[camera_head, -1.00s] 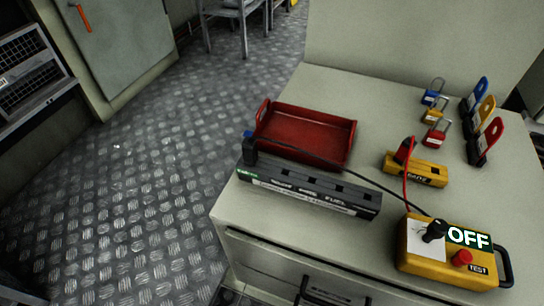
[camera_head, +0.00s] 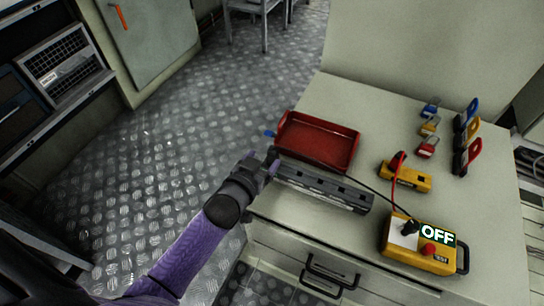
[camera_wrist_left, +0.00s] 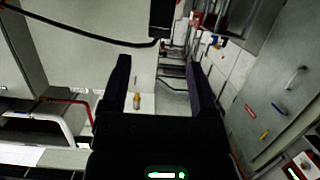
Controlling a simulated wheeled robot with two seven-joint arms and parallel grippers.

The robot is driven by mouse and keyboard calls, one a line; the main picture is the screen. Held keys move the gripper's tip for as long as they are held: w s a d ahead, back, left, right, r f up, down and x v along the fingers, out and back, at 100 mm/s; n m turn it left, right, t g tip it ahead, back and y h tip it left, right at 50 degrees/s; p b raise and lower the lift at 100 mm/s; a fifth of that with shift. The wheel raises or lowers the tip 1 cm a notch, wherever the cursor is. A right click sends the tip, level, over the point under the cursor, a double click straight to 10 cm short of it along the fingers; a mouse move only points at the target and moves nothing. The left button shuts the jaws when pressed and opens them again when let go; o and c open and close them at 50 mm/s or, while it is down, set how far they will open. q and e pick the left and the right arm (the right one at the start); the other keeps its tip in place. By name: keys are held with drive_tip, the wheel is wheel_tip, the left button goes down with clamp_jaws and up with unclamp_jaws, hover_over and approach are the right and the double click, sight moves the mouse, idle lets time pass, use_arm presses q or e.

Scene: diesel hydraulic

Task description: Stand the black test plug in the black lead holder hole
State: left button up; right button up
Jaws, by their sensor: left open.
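The black test plug shows as a dark upright body (camera_wrist_left: 162,18) at the top of the left wrist view, with its black lead running left. In the head view my left gripper (camera_head: 264,165) largely hides it at the left end of the long dark socket block (camera_head: 325,190). My left gripper is open, and in the wrist view its fingers (camera_wrist_left: 160,80) are apart with the plug beyond their tips. The yellow lead holder (camera_head: 406,176) stands to the right with a red plug (camera_head: 397,160) upright in its left part. My right gripper is not in view.
A red tray (camera_head: 318,142) lies behind the socket block. A yellow tester (camera_head: 420,243) reading OFF stands at the front right, joined to the leads. Padlocks (camera_head: 428,127) and coloured hasps (camera_head: 467,140) stand at the back right. Bare tabletop surrounds the holder.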

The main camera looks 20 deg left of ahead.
sight(272, 152)
use_arm(q)
drive_tip(key=b+x, duration=0.2)
drive_tip(key=x, duration=0.1)
drive_tip(key=f+b+x, duration=0.1)
drive_tip(key=b+x, duration=0.1)
drive_tip(key=x, duration=0.1)
drive_tip(key=shift+d+f, duration=0.1)
drive_tip(key=shift+f, duration=0.05)
drive_tip(key=shift+w, duration=0.15)
drive_tip(key=shift+r, duration=0.3)
clamp_jaws()
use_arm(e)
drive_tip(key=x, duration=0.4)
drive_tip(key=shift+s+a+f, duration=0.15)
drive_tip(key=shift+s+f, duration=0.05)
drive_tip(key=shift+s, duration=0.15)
